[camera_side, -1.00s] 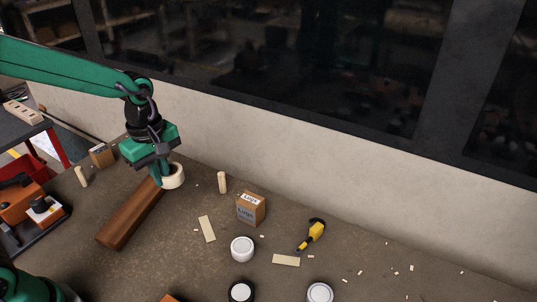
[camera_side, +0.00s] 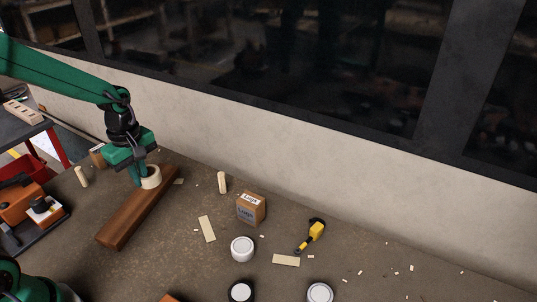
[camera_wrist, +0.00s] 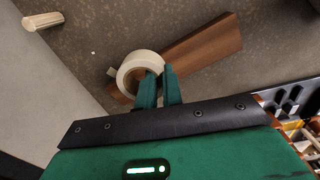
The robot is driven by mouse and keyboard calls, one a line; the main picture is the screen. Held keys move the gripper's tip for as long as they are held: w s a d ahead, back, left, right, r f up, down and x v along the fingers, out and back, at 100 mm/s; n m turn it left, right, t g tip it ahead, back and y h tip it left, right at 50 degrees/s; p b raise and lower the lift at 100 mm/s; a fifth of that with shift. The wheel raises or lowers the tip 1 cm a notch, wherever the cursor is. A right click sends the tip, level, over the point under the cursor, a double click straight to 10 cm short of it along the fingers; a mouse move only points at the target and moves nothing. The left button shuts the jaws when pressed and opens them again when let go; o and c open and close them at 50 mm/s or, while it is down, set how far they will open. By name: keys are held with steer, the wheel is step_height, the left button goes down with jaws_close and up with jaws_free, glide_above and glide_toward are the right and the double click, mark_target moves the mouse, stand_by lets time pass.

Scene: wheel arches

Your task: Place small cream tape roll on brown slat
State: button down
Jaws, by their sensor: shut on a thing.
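The small cream tape roll (camera_side: 151,177) is in my gripper (camera_side: 139,180), whose fingers are shut on its side. In the side view the roll is over the far part of the brown slat (camera_side: 132,216). I cannot tell whether it touches the slat. In the wrist view the roll (camera_wrist: 139,72) sits at the tips of my green fingers (camera_wrist: 159,80), with its hole facing the camera. The slat (camera_wrist: 205,47) runs behind it from lower left to upper right, and the roll hides part of it.
A wooden peg (camera_side: 222,183), a small cardboard box (camera_side: 251,208), a white jar (camera_side: 242,249) and a yellow-black tool (camera_side: 312,235) stand or lie to the right. Another peg (camera_side: 81,177) and a box (camera_side: 98,156) are to the left. Flat pale strips (camera_side: 207,229) lie nearby.

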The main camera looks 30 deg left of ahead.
glide_above(142, 196)
step_height(142, 196, down, 3)
steer(key=shift+f, duration=0.15)
steer(key=shift+f, duration=2)
steer(key=shift+f, duration=0.1)
steer(key=c, duration=1.5)
jaws_free()
steer(key=shift+c, duration=0.2)
step_height(142, 196, up, 12)
